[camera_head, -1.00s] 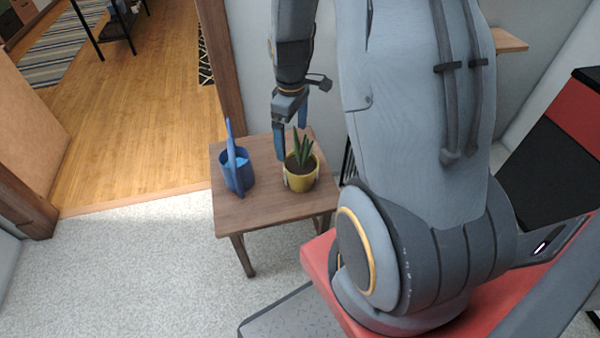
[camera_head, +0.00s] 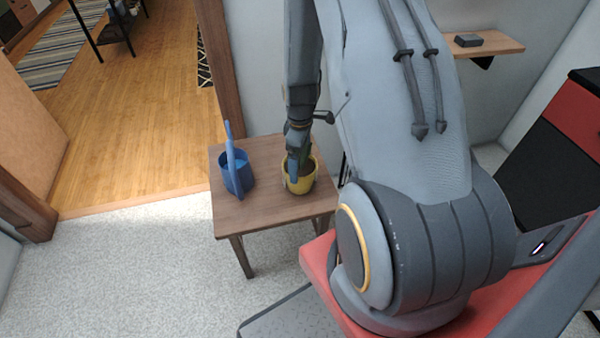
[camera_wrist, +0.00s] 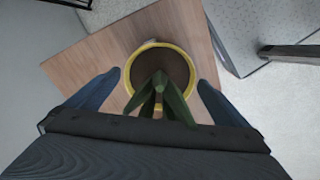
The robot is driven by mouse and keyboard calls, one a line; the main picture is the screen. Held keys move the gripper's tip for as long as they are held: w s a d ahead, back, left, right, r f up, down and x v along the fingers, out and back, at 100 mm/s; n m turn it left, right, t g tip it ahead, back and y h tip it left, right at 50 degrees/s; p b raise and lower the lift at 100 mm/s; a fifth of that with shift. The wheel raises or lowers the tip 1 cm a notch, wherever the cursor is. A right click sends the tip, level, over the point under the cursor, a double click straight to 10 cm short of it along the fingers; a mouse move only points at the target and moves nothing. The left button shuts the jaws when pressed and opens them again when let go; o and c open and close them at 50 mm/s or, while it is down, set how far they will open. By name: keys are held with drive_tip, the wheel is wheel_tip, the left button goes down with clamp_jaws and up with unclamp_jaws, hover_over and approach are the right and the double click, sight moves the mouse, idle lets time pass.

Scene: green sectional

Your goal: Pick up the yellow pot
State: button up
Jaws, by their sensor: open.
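The yellow pot (camera_head: 300,186) stands upright on a small wooden table (camera_head: 262,214), with dark soil and a green plant in it. In the wrist view the pot's yellow rim (camera_wrist: 160,44) lies ahead of my gripper (camera_wrist: 160,78). The two blue fingers are spread wide, one on each side of the plant and pot, with gaps showing between them and the rim. In the head view my gripper (camera_head: 295,165) is down at the pot and covers much of the plant.
A blue watering can (camera_head: 236,172) stands on the table just left of the pot. A wall and door frame are behind the table. A shelf (camera_head: 490,44) with a small dark box is at the upper right. The table's front is bare.

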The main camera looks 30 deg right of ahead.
drive_tip(key=shift+f, duration=0.25)
drive_tip(key=c, duration=1.9)
drive_tip(key=shift+w+r, duration=0.1)
wheel_tip(320, 180, up, 9)
drive_tip(key=shift+r+b, duration=0.1)
drive_tip(key=shift+b, duration=0.2)
drive_tip(key=shift+r+m+p, duration=0.3)
drive_tip(key=shift+r+m, duration=0.1)
drive_tip(key=shift+m, duration=0.2)
drive_tip(key=m+p, duration=0.1)
drive_tip(key=m, duration=0.3)
drive_tip(key=shift+m, duration=0.3)
